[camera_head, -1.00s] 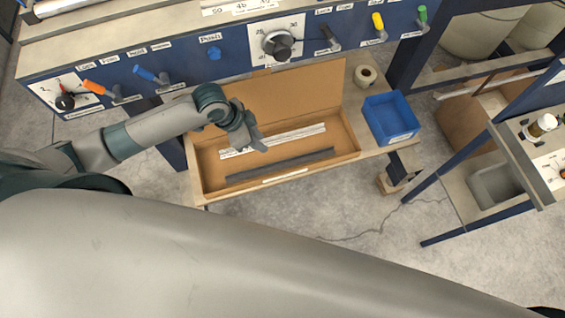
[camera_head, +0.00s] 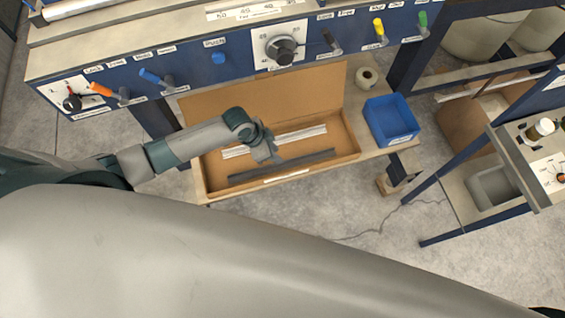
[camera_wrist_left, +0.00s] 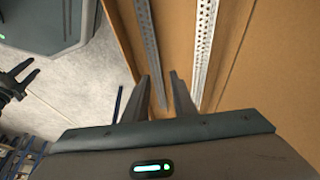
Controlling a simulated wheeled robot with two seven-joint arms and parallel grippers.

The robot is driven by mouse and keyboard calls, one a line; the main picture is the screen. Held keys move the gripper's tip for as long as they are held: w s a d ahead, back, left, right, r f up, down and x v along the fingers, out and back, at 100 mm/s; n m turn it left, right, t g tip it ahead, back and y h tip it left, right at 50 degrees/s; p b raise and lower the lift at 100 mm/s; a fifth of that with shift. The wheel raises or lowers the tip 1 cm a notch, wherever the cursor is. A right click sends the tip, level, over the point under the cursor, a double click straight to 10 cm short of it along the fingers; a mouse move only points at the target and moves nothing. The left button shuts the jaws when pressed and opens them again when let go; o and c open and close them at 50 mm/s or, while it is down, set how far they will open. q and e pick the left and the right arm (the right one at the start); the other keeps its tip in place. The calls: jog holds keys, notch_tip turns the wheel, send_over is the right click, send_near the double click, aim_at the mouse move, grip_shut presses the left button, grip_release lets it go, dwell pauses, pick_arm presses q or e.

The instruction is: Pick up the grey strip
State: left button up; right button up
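The dark grey strip (camera_head: 305,160) lies lengthwise near the front of the open cardboard box (camera_head: 353,146). White strips (camera_head: 305,133) lie behind it. My left gripper (camera_head: 275,159) is over the box, close to the middle of the grey strip. In the left wrist view my left gripper (camera_wrist_left: 160,78) is open, and the grey strip (camera_wrist_left: 147,38) runs between its two fingers. Contact cannot be told. A perforated pale strip (camera_wrist_left: 204,45) lies right of the fingers there. A dark gripper, apparently my right one (camera_wrist_left: 28,78), shows at the left edge with fingers apart.
A blue bin (camera_head: 390,120) and a tape roll (camera_head: 367,77) stand right of the box. A blue machine panel (camera_head: 190,66) with levers and knobs rises behind it. The box's raised lid flap (camera_head: 270,92) stands at the back. The floor in front is clear.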

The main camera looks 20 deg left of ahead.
aim_at(283, 165)
pick_arm(q)
jog(key=shift+x, duration=0.9)
jog(key=shift+s+a+p+x, duration=0.15)
jog(key=shift+p+x, duration=0.25)
jog(key=shift+x, duration=0.9)
jog(key=shift+s+a+p+x, duration=0.1)
jog(key=shift+p+x, duration=0.25)
jog(key=shift+x, duration=0.95)
jog(key=shift+f, duration=0.15)
grip_shut()
